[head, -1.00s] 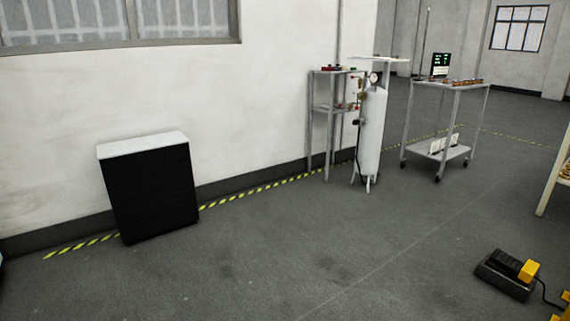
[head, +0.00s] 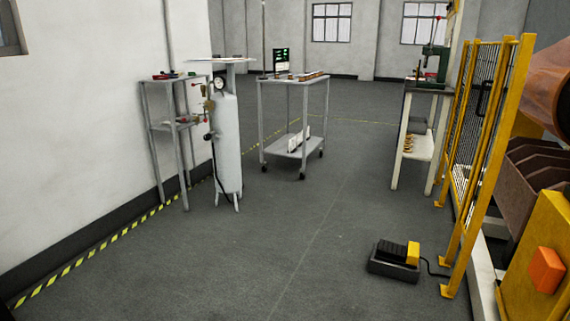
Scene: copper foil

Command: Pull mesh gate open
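A yellow-framed mesh gate (head: 483,120) stands upright on the right side of the head view, seen at a steep angle. Its dark mesh panel sits between yellow posts with feet on the floor. I cannot tell from this angle whether it is open or shut. Behind it to the right is a machine with a yellow housing (head: 545,245), an orange block on its front and brown trays. Neither of my grippers shows in the head view.
A black and yellow foot pedal (head: 395,258) with a cable lies on the floor before the gate. A white tank (head: 228,145), a grey shelf (head: 165,120) and a wheeled cart (head: 293,115) stand left and centre. A workbench (head: 418,150) stands behind. The middle floor is clear.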

